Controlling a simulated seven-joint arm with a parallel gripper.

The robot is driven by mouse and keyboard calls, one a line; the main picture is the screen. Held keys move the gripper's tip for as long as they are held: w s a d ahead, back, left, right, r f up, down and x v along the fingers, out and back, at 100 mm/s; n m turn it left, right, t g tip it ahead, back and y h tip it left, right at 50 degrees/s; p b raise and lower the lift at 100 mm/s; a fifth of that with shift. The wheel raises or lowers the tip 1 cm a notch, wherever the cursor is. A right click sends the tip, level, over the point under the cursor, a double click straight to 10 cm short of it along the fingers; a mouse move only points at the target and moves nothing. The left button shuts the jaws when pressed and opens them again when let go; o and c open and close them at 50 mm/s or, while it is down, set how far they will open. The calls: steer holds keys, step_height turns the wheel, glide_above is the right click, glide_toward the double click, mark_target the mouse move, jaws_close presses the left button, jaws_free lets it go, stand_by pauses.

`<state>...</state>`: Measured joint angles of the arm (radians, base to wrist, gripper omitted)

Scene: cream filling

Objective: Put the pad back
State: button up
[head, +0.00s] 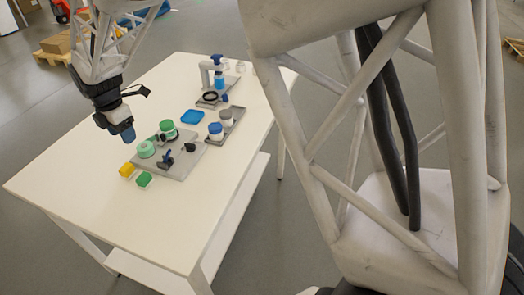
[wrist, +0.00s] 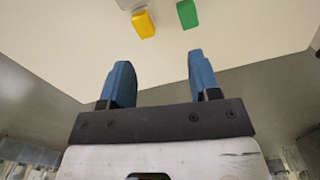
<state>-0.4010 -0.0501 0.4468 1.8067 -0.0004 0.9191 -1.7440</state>
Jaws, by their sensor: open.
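My gripper (head: 127,136) is in the air over the left part of the white table, left of the grey tray. In the wrist view its two blue fingers are spread with nothing between them (wrist: 160,62). A yellow block (head: 127,170) and a green block (head: 144,180) sit on the table at the tray's front left edge. In the wrist view the yellow block (wrist: 143,23) and the green block (wrist: 187,14) are beyond the fingertips. I cannot tell whether either block is also a pad.
The grey tray (head: 178,174) holds green-lidded jars and small dark parts. A smaller tray (head: 236,113) carries white jars, one with a blue lid. A press-like stand (head: 212,78) is at the back. The white table (head: 110,215) is clear at the front and left.

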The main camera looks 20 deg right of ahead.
steer(key=s+d+r+m+t, duration=0.1)
steer(key=s+d+r+m, duration=0.45)
steer(key=s+d, duration=0.3)
steer(key=s+d+r+m, duration=0.4)
steer(key=s+d+m, duration=0.3)
steer(key=d, duration=0.2)
steer(key=s+d+m, duration=0.5)
steer(key=s+m, duration=0.1)
steer(key=s, duration=0.3)
steer(key=s+d+m+t, duration=0.1)
steer(key=s+d+m, duration=0.4)
steer(key=s, duration=0.5)
steer(key=shift+f+m, duration=0.2)
steer(key=shift+m, duration=0.45)
steer(key=shift+w, duration=0.1)
steer(key=shift+c, duration=0.3)
